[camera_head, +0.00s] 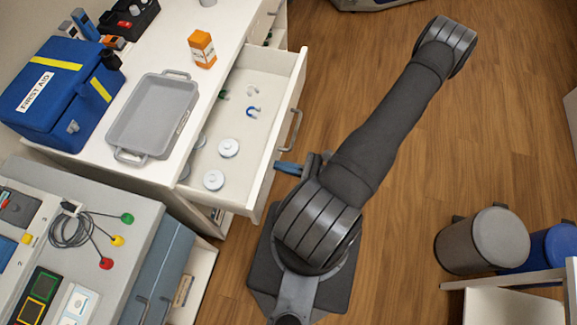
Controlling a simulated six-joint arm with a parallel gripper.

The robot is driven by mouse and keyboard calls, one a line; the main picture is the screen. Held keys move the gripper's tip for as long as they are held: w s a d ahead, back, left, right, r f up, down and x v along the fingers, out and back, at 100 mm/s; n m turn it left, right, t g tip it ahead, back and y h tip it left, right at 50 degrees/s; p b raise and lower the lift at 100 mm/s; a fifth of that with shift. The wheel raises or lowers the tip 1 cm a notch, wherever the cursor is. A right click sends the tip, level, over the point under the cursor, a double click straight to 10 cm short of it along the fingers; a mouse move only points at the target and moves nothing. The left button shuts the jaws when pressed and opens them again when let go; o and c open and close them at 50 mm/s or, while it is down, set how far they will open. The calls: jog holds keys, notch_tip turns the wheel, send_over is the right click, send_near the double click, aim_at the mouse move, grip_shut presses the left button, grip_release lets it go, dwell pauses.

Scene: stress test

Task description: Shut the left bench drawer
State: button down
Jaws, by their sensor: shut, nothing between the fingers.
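The white bench drawer (283,115) stands pulled out from the bench's right side, with its grey bar handle (293,130) on the front panel. Inside lie several white round pieces and small blue and green hook-shaped pieces. My gripper (287,167) shows only in part, as bluish fingers just outside the drawer front, below the handle in the picture. The fingers look shut and empty. Whether they touch the front panel I cannot tell. My thick arm hides the rest of the gripper.
On the white bench top (165,55) are a grey tray (150,112), a blue first aid bag (60,95) and an orange box (202,48). A grey instrument bench (130,205) stands at lower left. Bins (485,240) stand at right. The wooden floor (480,140) is mostly clear.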

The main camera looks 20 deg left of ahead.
aim_at(227, 155)
jog(key=a, duration=1.9)
jog(key=shift+a, duration=1.15)
jog(key=shift+a+r, duration=0.1)
jog(key=shift+r, duration=0.05)
jog(key=shift+d, duration=7.3)
jog(key=shift+a, duration=0.1)
jog(key=shift+a, duration=5.35)
